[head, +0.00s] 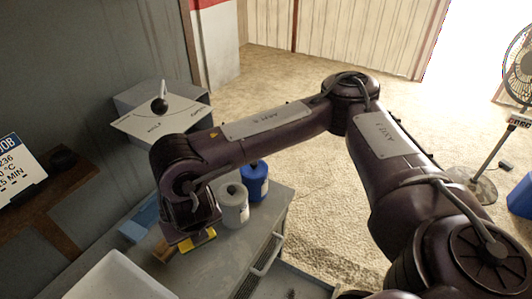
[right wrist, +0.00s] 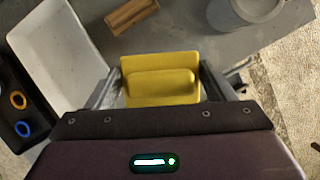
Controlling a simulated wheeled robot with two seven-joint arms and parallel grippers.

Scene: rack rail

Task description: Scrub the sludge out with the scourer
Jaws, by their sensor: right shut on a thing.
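A yellow block with a raised grip, which looks like the scourer (right wrist: 160,87), sits between the fingers of my right gripper (right wrist: 160,92) in the right wrist view. The gripper is shut on it. In the head view my right arm reaches over the grey bench, and the yellow scourer (head: 197,241) shows below the wrist. A white tray (head: 118,279) stands at the lower left of the head view and at the left of the right wrist view (right wrist: 62,45). I cannot make out any sludge. My left gripper is not in view.
A brown wooden block (right wrist: 131,15) lies on the bench near the scourer. A grey canister (head: 234,206) and a blue canister (head: 254,182) stand to the right, a blue block (head: 138,221) to the left. A dark tray with coloured rings (right wrist: 17,115) lies beyond the white tray.

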